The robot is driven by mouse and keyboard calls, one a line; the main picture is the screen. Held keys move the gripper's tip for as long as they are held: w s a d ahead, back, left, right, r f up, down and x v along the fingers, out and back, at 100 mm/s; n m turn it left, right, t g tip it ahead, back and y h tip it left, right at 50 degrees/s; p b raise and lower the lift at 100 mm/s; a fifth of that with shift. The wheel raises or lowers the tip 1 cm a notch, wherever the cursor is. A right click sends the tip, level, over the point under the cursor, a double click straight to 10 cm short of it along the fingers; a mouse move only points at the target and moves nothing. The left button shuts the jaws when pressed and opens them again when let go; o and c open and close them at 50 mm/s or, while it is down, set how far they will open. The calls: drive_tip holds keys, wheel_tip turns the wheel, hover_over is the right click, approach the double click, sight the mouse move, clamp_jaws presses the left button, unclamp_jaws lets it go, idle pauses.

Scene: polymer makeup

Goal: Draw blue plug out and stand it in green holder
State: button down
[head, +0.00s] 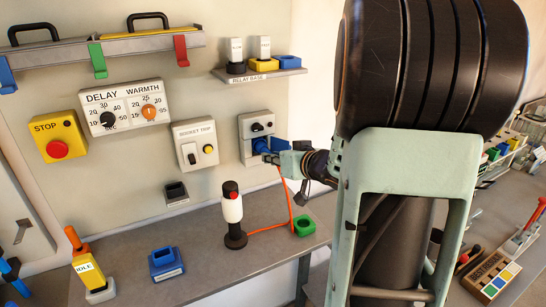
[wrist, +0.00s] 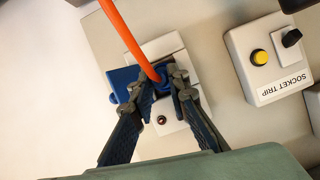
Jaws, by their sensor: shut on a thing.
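The blue plug (wrist: 161,80) is between the fingertips of my gripper (wrist: 163,88), which is shut on it. An orange cable (wrist: 130,35) runs from the plug. In the head view my gripper (head: 284,160) reaches the grey wall socket (head: 246,128) from the right. The plug is at the socket's lower front; its inner end is hidden, so I cannot tell how deep it sits. A blue flap (wrist: 122,82) shows beside the socket opening in the wrist view. The green holder (head: 304,226) stands on the bench below, and its opening looks empty.
A socket trip box (head: 195,145) is left of the socket. The relay shelf (head: 260,75) is above. A blue holder (head: 166,263) stands on the bench.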

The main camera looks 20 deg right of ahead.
drive_tip(key=s+p, duration=0.1)
drive_tip(key=s, duration=0.2)
drive_tip(key=shift+s, duration=0.4)
idle(0.9)
